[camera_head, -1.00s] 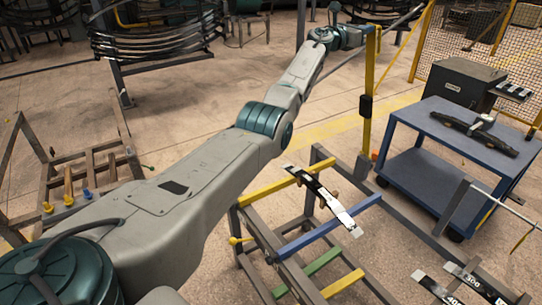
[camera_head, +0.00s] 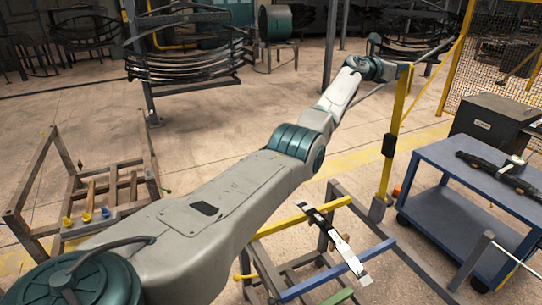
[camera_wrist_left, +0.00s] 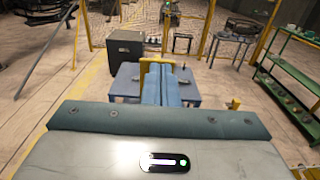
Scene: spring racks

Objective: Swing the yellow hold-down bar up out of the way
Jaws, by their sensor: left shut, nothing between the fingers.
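The yellow hold-down bar (camera_head: 398,115) stands nearly upright at the far right corner of the rack, with its foot in a grey bracket (camera_head: 379,208) and a black block partway up. My left gripper (camera_head: 390,70) is at the top of the bar; it is shut and holds nothing. In the left wrist view its blue fingers (camera_wrist_left: 170,85) lie close together, with a yellow part (camera_wrist_left: 155,66) just beyond them. I cannot tell whether they touch it. My right gripper is out of view.
A blue cart (camera_head: 455,212) with a dark part on top stands right of the rack. A dark cabinet (camera_head: 490,130) is behind it. A wooden-pegged frame (camera_head: 110,190) stands at left. The floor behind the rack is open.

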